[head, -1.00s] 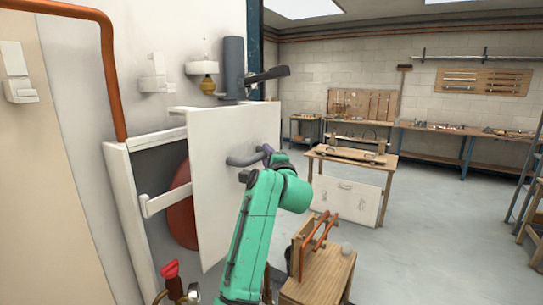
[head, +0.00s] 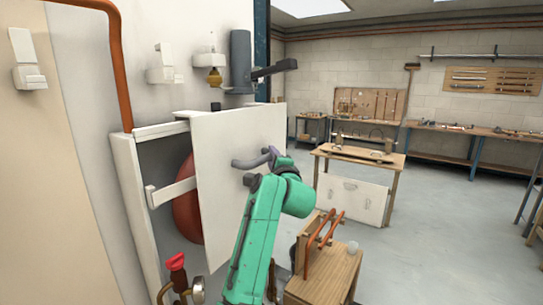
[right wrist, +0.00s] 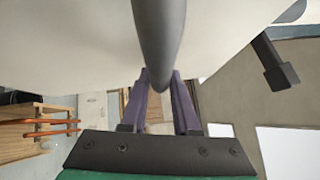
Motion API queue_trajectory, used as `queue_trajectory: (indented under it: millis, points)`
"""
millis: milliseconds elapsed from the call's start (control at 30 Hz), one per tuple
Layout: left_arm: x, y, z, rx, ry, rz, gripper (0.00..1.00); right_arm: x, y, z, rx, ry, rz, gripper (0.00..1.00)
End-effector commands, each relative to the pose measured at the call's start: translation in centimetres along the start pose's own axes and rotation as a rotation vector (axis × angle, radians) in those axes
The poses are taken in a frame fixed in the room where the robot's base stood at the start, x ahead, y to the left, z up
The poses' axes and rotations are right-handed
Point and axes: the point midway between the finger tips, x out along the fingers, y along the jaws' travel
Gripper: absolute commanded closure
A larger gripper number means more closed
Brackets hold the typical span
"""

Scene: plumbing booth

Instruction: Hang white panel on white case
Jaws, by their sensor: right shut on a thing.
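The white panel (head: 235,195) stands upright in front of the open white case (head: 130,200) on the wall in the head view. The panel covers the case's right part; I cannot tell whether its top edge is hooked on the case. A grey handle (head: 250,162) sticks out of the panel's face. My right gripper (head: 272,155) is shut on this handle. In the right wrist view the two purple fingers (right wrist: 160,95) close around the grey handle (right wrist: 158,40), with the panel (right wrist: 85,45) behind it. My left gripper is not in view.
A red round tank (head: 187,200) and a white bracket (head: 170,190) show inside the case. A grey cylinder with a lever (head: 241,62) sits above the panel. A red-handled valve (head: 176,264) is below. A wooden stand with copper pipes (head: 322,265) stands at the lower right.

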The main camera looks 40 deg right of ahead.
Motion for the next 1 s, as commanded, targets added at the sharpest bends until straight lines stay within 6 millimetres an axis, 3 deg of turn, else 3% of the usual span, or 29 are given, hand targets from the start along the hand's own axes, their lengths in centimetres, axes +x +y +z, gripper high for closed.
queue_trajectory:
  millis: [767,800,867,900,1000]
  points:
    - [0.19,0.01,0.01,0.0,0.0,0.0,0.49,-0.17,0.61,0.13,0.0,0.006,-0.014,1.0]
    - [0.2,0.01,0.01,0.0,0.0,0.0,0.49,-0.17,0.61,0.12,0.0,0.006,-0.014,0.67]
    - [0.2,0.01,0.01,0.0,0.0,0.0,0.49,-0.16,0.64,0.11,0.0,0.006,-0.013,0.44]
    - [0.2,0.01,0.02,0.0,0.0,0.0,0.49,-0.16,0.67,0.11,0.0,0.006,-0.012,0.36]
    - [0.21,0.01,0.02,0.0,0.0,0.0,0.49,-0.15,0.74,0.09,-0.001,0.006,-0.011,0.36]
